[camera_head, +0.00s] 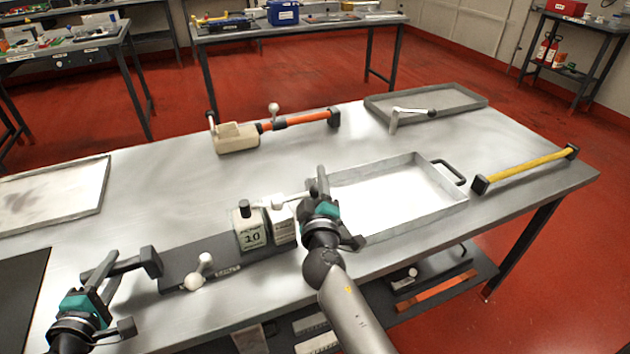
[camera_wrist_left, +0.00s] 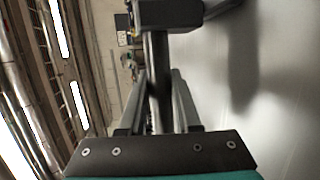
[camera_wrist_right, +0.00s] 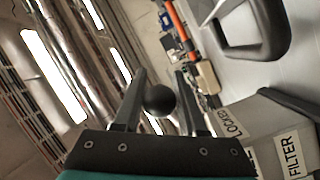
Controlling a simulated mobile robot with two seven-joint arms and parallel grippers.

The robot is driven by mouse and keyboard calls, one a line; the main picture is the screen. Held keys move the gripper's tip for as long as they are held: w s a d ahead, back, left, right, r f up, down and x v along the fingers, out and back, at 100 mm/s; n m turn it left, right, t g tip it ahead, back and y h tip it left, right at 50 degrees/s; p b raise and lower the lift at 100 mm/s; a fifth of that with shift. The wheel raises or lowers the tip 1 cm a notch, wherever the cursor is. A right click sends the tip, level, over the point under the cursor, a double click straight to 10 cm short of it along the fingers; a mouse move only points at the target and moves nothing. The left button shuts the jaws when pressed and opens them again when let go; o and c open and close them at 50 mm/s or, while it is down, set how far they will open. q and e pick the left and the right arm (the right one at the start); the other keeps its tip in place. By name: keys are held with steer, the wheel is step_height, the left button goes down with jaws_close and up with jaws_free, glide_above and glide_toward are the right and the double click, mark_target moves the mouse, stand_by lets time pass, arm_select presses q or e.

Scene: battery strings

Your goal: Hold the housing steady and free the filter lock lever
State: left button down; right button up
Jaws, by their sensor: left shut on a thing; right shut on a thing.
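The housing has a dark grey base (camera_head: 235,262) along the bench's near edge. A cream block marked 10 (camera_head: 252,236) with a black cap and a pale block (camera_head: 284,226) stand at its right end. A pale lever (camera_head: 293,201) sits above the pale block. My right gripper (camera_head: 318,188) is shut on the lever's end; the right wrist view shows its black ball knob (camera_wrist_right: 160,100) between the fingers. My left gripper (camera_head: 104,279) is shut on a dark handle bar (camera_head: 127,265) at the housing's left end; the bar also shows in the left wrist view (camera_wrist_left: 160,80).
A white lever with a ball (camera_head: 200,270) stands on the base. A shallow metal tray (camera_head: 402,226) lies right of my right gripper. A yellow bar (camera_head: 525,168), another tray (camera_head: 470,102) and an orange-handled tool (camera_head: 300,120) lie farther off.

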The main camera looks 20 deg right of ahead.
steer(key=shift+r, duration=0.1)
jaws_close()
stand_by(0.6)
steer(key=shift+s+d+m+g+h, duration=0.1)
steer(key=shift+s+m+g+h, duration=0.25)
steer(key=shift+h, duration=0.25)
steer(key=shift+s+m+g+h, duration=0.2)
steer(key=shift+m+h, duration=0.25)
steer(key=shift+h, duration=0.15)
steer(key=o, duration=1)
jaws_free()
